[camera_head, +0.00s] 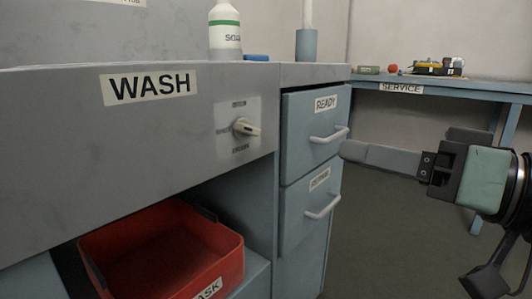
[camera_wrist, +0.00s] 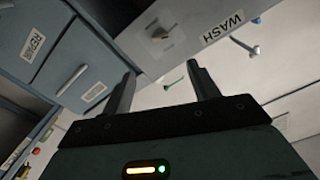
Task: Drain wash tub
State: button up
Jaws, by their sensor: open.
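The wash tub's grey front (camera_head: 60,150) carries a WASH label (camera_head: 150,85). Small markings stand above, left of and below the knob, too blurred to read surely. The inside of the tub is hidden. My gripper (camera_head: 400,147) is open and empty, to the right of the knob and apart from it, in front of the drawers' right side. In the wrist view the knob (camera_wrist: 161,32) shows tilted beyond the open fingers (camera_wrist: 161,70).
A drawer unit with a READY drawer (camera_head: 311,135) and a lower drawer (camera_head: 309,210) adjoins the tub on the right; their handles stick out. A red bin (camera_head: 160,250) sits below the tub. A bottle (camera_head: 225,35) stands on top. A SERVICE table (camera_head: 440,88) is behind.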

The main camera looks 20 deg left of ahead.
aim_at(253, 131)
jog(key=p+x, duration=0.1)
jog(key=p, duration=0.2)
jog(key=p+x, duration=0.2)
jog(key=p, duration=0.2)
jog(key=p+x, duration=0.2)
jog(key=p, duration=0.1)
jog(key=shift+w+a+r, duration=0.1)
jog(key=shift+a+r, duration=0.15)
jog(key=shift+r, duration=0.1)
jog(key=shift+a+p, duration=0.1)
jog(key=shift+p, duration=0.7)
jog(key=x, duration=0.4)
jog(key=b+x, duration=0.1)
jog(key=x, duration=0.2)
jog(key=b+x, duration=0.1)
jog(key=x, duration=0.3)
jog(key=shift+w+a+f, duration=0.1)
jog(key=shift+a+f, duration=0.2)
